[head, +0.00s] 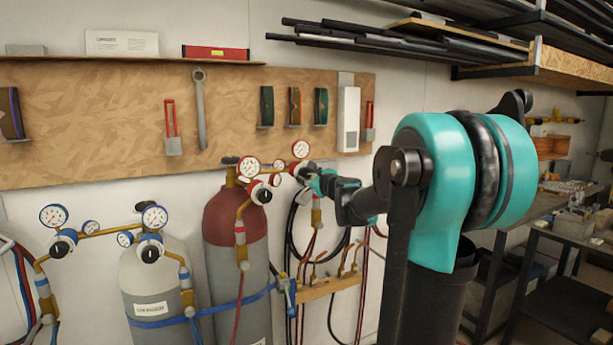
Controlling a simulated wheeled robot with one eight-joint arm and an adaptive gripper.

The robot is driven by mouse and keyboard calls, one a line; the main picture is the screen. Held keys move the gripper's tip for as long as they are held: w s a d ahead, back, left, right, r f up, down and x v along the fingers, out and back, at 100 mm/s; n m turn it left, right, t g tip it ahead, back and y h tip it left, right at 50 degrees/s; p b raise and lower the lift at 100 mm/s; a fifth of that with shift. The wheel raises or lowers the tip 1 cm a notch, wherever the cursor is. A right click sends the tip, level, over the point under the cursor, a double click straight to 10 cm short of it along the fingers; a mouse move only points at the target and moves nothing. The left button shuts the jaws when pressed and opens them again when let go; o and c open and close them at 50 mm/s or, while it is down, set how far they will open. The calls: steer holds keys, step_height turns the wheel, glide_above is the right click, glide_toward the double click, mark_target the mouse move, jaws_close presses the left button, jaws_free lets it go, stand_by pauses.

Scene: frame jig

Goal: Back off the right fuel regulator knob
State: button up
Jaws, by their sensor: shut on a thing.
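The fuel cylinder (237,235), grey with a dark red top, stands against the wall in the head view. Red-rimmed gauges and red regulators sit at its top. The left fuel regulator knob (262,195) is black and uncovered. The right fuel regulator (295,168) sits below the rightmost red gauge (300,149). My gripper (306,173) reaches it from the right and is shut at its front, around the right knob. The fingers hide most of that knob, so I cannot tell its turn angle.
A pale cylinder (155,265) with blue gauges stands at left. A blue strap (160,322) crosses both cylinders. Hoses (292,235) hang below my gripper near a wooden hose rack (318,289). Shelves and a bench (570,240) stand at right.

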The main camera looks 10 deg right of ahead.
steer(key=n, duration=1.1)
steer(key=shift+n, duration=2.1)
steer(key=o, duration=1.2)
steer(key=shift+c, duration=0.2)
steer(key=v, duration=1.2)
